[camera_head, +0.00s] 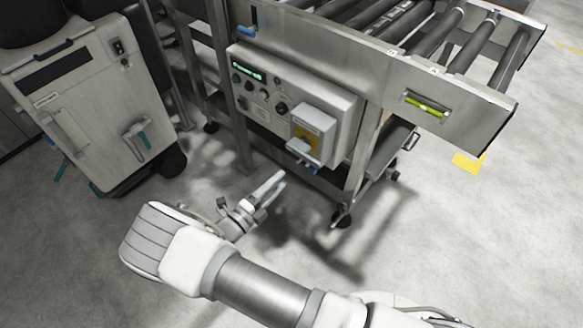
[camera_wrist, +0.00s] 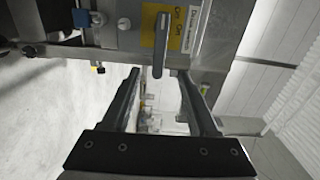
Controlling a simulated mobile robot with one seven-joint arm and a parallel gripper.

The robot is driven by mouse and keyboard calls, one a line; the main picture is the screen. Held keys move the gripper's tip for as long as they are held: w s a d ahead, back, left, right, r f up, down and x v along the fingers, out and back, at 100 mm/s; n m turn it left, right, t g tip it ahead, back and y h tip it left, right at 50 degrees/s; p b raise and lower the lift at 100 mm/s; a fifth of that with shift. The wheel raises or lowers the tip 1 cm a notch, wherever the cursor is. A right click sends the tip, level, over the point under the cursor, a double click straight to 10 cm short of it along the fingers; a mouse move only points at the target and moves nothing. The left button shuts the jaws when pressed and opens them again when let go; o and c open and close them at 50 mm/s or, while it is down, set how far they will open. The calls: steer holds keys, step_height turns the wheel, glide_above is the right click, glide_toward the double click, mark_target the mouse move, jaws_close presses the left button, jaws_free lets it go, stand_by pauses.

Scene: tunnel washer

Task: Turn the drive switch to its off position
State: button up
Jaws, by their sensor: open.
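The drive switch is a grey lever (camera_wrist: 159,45) on a yellow plate (camera_wrist: 176,28) with small lettering, beside a white label, in the wrist view. The lever lies lengthwise between the directions of my two fingers, beyond their tips. In the head view the switch's grey box (camera_head: 318,124) sticks out from the control panel, with the yellow plate and the grey lever (camera_head: 300,147) on its face. The lettering is too small to tell which position the lever marks. My gripper (camera_head: 280,181) is open and empty, in front of and below the box. Both fingers (camera_wrist: 160,76) show in the wrist view.
The control panel (camera_head: 262,98) has a green display and several knobs. Above it runs a roller conveyor (camera_head: 425,50) with a steel side rail. A wheeled frame leg stands to the right. A white cabinet (camera_head: 85,110) stands at the left. Floor (camera_head: 440,240) is clear at the right.

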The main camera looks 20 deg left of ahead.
steer(key=v, duration=0.5)
stand_by(0.4)
